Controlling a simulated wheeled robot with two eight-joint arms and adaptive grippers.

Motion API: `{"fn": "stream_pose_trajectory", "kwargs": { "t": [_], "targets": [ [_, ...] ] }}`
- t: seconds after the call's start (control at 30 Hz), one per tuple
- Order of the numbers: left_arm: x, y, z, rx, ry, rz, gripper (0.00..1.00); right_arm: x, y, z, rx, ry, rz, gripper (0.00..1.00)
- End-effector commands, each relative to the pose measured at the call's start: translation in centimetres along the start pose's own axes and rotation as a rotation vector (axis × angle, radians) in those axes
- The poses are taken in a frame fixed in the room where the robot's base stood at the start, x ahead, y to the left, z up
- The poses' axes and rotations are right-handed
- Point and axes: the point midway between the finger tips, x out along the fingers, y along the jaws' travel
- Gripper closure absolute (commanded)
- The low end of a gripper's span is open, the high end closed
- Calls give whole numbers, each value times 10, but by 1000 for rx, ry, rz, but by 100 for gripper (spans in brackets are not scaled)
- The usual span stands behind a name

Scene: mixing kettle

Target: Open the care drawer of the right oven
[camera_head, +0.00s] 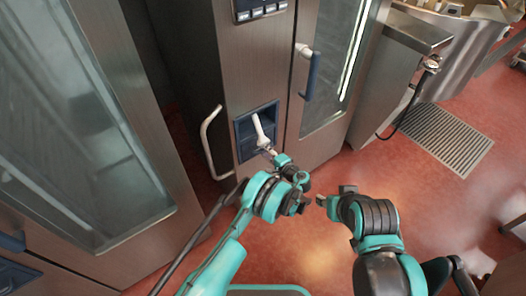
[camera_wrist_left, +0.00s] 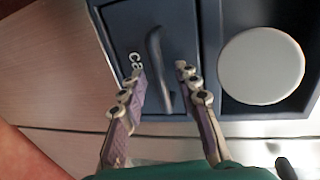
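The care drawer (camera_wrist_left: 190,20) of the right oven is a dark blue front with a curved dark handle (camera_wrist_left: 160,65) and white lettering, partly covered by a finger, in the left wrist view. In the head view its blue panel (camera_head: 243,147) is low on the steel oven front, partly hidden by my arm. My left gripper (camera_wrist_left: 160,72) is open, with one finger on each side of the handle and gaps showing. It also shows at the panel in the head view (camera_head: 268,152). My right gripper (camera_head: 322,201) is away from the oven, above the floor; its fingers are unclear.
A round white disc (camera_wrist_left: 262,66) is in the dark recess beside the drawer front. A pale bar handle (camera_head: 209,140) is left of the panel. The oven door (camera_head: 335,60) with its blue handle (camera_head: 312,77) is at right. Red floor (camera_head: 440,200) is open at right.

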Motion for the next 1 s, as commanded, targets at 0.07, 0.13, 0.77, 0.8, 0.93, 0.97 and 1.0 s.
{"fn": "stream_pose_trajectory", "kwargs": {
  "t": [0.07, 0.13, 0.77, 0.8, 0.93, 0.97, 1.0],
  "targets": [
    [7, 1, 0, 0, -1, 0, 68, 2, 0, 2, 0, 0, 0, 60],
    [9, 0, 0, 0, 0, 1, 68, 3, 0, 2, 0, 0, 0, 60],
    [9, 0, 0, 0, 0, 0, 100, 2, 0, 2, 0, 0, 0, 60],
    [8, 0, 0, 0, 1, 0, 100, 2, 0, 2, 0, 0, 0, 60],
    [0, 2, 0, 1, 2, 0, 100, 2, 0, 2, 0, 0, 0, 60],
    [-4, 2, -1, 1, 2, 0, 100, 2, 0, 2, 0, 0, 0, 60],
    [-10, 4, -1, 1, 2, 0, 100, 2, 0, 2, 0, 0, 0, 60]
  ]
}}
